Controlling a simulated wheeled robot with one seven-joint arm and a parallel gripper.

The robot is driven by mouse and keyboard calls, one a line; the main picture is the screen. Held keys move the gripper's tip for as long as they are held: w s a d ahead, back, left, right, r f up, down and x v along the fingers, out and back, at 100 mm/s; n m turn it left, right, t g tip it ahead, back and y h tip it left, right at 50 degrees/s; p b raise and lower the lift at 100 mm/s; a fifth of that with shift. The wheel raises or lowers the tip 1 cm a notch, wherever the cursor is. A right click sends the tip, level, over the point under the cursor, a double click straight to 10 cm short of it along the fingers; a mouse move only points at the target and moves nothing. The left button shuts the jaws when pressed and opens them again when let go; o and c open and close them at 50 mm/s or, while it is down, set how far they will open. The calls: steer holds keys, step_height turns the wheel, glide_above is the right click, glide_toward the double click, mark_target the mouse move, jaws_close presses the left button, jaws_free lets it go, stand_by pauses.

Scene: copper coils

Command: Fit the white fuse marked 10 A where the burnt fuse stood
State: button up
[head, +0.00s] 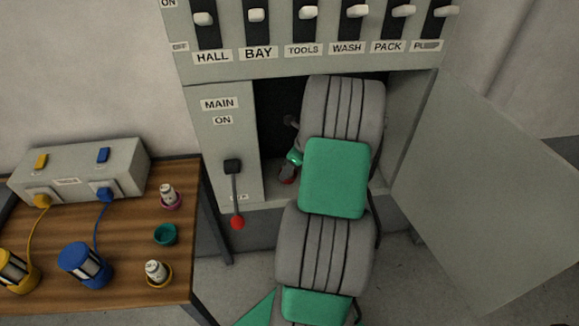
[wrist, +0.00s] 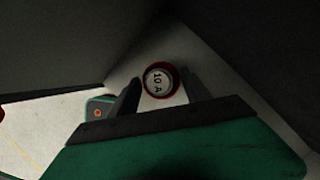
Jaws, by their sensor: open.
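The white fuse marked 10 A (wrist: 158,79) shows end-on in the wrist view, inside a red ring (wrist: 146,92). My gripper (wrist: 160,76) is open, with one dark finger on each side of the fuse. I cannot tell whether the fingers touch it. In the head view my arm reaches into the open bay under the switch panel and hides most of the inside. A red-rimmed part (head: 287,176) shows there beside my arm. How deep the fuse sits is hidden.
The wooden table (head: 110,285) at left holds white fuses in a pink cup (head: 171,203) and a yellow cup (head: 158,282), and an empty teal cup (head: 165,235). The MAIN lever (head: 236,195) points down. The cabinet door (head: 480,190) stands open at right.

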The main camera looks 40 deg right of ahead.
steer(key=shift+r, duration=0.4)
steer(key=s+d+r, duration=0.2)
steer(key=s, duration=0.4)
steer(key=s+d+r+b, duration=0.1)
steer(key=s+d+r, duration=0.1)
steer(key=s, duration=0.5)
steer(key=shift+d+r, duration=0.3)
steer(key=shift+d, duration=0.05)
